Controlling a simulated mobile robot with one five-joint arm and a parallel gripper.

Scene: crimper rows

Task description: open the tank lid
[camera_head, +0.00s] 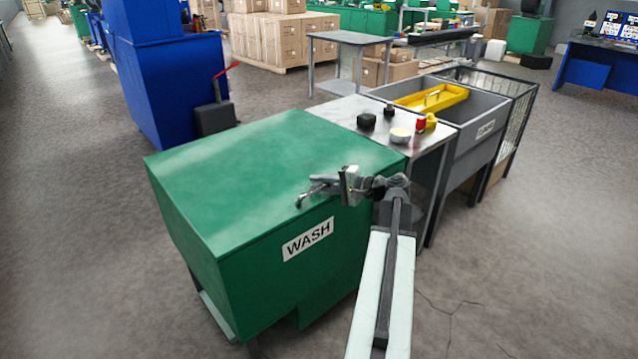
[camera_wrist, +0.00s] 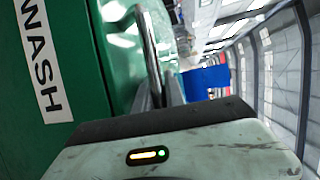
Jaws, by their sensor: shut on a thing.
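The green wash tank (camera_head: 262,245) stands in the middle of the head view, with a white WASH label on its front. Its flat green lid (camera_head: 245,165) lies down over the top. A curved metal lid handle (camera_head: 301,200) sits near the lid's front edge; in the wrist view the handle (camera_wrist: 148,45) rises as a shiny bar from between my fingers. My gripper (camera_head: 322,186) is shut on the handle, at the front right part of the lid. In the wrist view my gripper (camera_wrist: 163,92) partly hides the handle's near end.
A metal-topped table (camera_head: 352,108) with small black, red and yellow items adjoins the tank on the right. Beyond it is a grey sink (camera_head: 474,128) with a yellow tray (camera_head: 432,98). A blue machine (camera_head: 165,85) stands behind left. The floor at left is free.

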